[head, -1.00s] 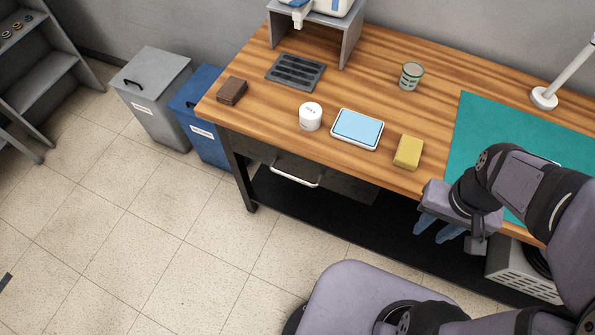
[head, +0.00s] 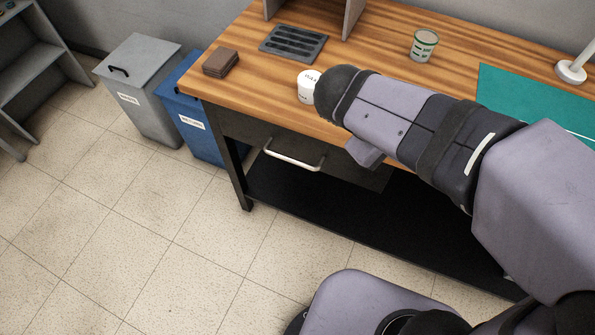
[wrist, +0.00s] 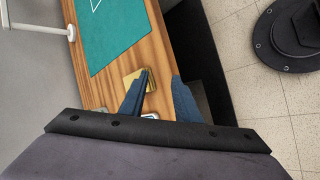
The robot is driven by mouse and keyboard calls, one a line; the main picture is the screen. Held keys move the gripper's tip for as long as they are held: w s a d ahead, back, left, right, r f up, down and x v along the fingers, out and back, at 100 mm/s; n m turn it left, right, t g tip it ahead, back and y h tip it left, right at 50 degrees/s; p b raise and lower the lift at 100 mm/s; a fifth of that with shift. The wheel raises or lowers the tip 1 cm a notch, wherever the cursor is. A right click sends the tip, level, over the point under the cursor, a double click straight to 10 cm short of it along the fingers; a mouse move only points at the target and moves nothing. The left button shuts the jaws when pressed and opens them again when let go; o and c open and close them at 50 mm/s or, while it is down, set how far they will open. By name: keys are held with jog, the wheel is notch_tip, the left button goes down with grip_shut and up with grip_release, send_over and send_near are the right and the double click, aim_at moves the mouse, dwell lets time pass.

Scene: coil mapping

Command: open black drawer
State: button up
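The black drawer (head: 240,129) sits under the left part of the wooden table top, with a white bar handle (head: 293,161) on its front. The drawer looks shut. My arm reaches across the table's front edge in the head view and hides my fingertips there. In the wrist view my gripper (wrist: 158,98) has its two blue fingers apart, with nothing between them. A yellow sponge (wrist: 133,86) and the table's edge lie beyond the fingers. The drawer and its handle cannot be seen in the wrist view.
A white jar (head: 306,88) stands close to my arm. A cup (head: 424,45), a dark tray (head: 293,44) and brown blocks (head: 220,62) are on the table (head: 262,75). Grey (head: 145,95) and blue (head: 206,142) bins stand left. The floor before the drawer is clear.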

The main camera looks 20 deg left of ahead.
jog(key=s+a+r+n+t+y+b, duration=0.1)
jog(key=s+a+n+t+y+b, duration=0.2)
jog(key=a, duration=0.5)
jog(key=s+a+r+n+t+y+b, duration=0.15)
jog(key=a+t+b, duration=0.25)
jog(key=a, duration=0.5)
jog(key=s+a+r+n+t+y+b, duration=0.1)
jog(key=s+a+r+n+t+b, duration=0.2)
jog(key=a, duration=0.5)
send_near(292, 159)
jog(key=w+f, duration=0.1)
jog(key=w, duration=0.2)
jog(key=shift+m, duration=0.35)
jog(key=shift+w+f, duration=0.25)
jog(key=shift+w, duration=0.9)
jog(key=shift+w+f, duration=0.3)
jog(key=shift+w, duration=0.85)
jog(key=shift+w+f, duration=0.25)
jog(key=shift+w, duration=0.9)
grip_shut()
